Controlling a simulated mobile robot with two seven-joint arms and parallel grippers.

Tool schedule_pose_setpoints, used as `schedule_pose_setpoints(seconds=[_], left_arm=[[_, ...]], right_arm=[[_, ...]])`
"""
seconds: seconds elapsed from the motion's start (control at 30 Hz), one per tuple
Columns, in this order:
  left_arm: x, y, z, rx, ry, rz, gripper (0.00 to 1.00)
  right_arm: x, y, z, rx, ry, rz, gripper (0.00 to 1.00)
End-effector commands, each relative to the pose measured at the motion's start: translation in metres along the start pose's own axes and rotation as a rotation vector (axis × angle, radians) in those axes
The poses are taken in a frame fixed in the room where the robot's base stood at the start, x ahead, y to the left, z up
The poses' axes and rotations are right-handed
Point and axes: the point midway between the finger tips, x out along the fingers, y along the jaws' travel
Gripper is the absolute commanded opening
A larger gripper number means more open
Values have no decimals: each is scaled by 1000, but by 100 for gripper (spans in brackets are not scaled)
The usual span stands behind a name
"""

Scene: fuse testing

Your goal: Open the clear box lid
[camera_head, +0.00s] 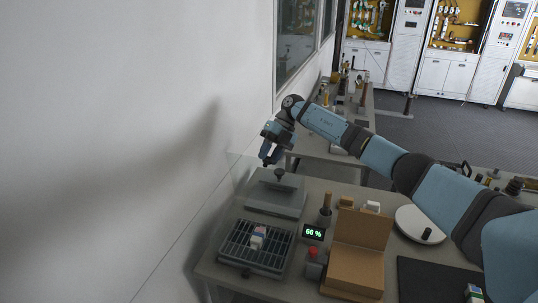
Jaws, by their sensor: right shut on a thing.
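A clear, faint lid panel (237,168) stands raised at the back left of the near table, its top edge level with my right gripper. My right gripper (269,161) is shut at this edge, its fingers pointing down. A dark knob (279,173) shows just below and right of the fingertips; I cannot tell whether it touches them. Below is a grey plate-like part (276,204). In front of it is a grey slatted tray (237,243) with a small white, red and green item (258,237) on it. My left gripper is out of view.
A display reading 66 % (313,232), a red-topped button (313,256), an open cardboard box (361,247) and a white round dish (412,222) stand to the right. A white wall (110,150) closes off the left. A dark mat (430,280) lies at the front right.

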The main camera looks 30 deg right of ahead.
Motion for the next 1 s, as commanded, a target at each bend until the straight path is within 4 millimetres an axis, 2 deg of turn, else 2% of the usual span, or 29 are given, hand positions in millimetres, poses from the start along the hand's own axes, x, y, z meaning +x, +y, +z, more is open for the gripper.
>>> schedule_pose_setpoints(seconds=[0.03, 0.1, 0.13, 0.23, 0.7, 0.87, 1.0], left_arm=[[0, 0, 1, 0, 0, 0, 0], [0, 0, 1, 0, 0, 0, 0], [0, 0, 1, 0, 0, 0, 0], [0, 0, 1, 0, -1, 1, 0], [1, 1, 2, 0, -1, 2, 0], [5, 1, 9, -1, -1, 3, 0], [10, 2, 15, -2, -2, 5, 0]], right_arm=[[7, -8, 0, 12, 11, -12, 0], [7, -9, 0, 12, 11, -13, 0], [7, -9, 0, 12, 11, -13, 33], [6, -8, 0, 11, 10, -11, 56], [-2, -3, 0, 4, 4, -5, 56], [-25, -4, 1, 3, 1, -3, 56], [-58, -4, 2, 4, 0, -3, 56]])
